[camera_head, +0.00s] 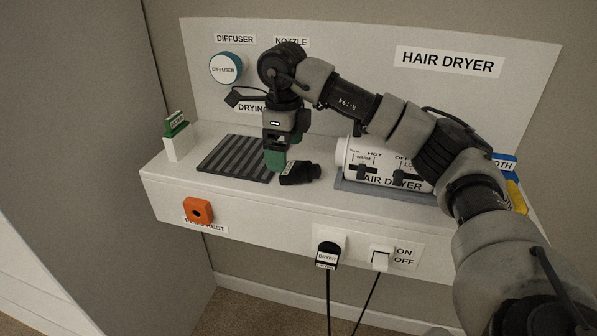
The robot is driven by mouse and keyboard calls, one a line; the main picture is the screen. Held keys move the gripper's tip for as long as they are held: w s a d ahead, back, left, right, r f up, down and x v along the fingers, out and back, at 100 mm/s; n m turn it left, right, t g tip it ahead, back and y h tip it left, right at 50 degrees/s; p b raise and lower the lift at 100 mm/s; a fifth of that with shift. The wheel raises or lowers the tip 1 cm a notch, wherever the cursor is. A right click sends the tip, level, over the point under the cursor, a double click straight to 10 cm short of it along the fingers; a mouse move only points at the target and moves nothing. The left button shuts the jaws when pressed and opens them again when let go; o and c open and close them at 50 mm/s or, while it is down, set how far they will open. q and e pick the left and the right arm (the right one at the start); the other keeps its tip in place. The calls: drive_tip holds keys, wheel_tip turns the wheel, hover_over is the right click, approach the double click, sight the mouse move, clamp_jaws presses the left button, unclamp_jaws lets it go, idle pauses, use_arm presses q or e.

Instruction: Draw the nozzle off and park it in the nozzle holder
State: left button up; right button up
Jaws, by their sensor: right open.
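The white hair dryer (386,166) lies in a grey cradle (385,192) on the right part of the shelf. A black nozzle (300,173) with a small label lies left of the dryer, with a small gap between them. My right gripper (275,160) points down with green fingertips just left of the nozzle. It is open, and nothing shows held in it. Whether a fingertip touches the nozzle I cannot tell. The NOZZLE label (291,41) shows on the back panel, but my right arm hides the holder spot below it. My left gripper is out of view.
A striped dark mat (235,158) lies left of the gripper. A round diffuser (225,68) hangs on the panel. A white-and-green item (177,137) stands at the shelf's left end. An orange plug rest (198,210), a plug (327,254) and a switch (381,258) are on the front.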

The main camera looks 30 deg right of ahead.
drive_tip(key=f, duration=0.4)
drive_tip(key=shift+s, duration=0.2)
drive_tip(key=shift+f, duration=0.3)
drive_tip(key=shift+c, duration=1)
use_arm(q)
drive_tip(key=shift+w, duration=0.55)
use_arm(e)
drive_tip(key=c, duration=0.8)
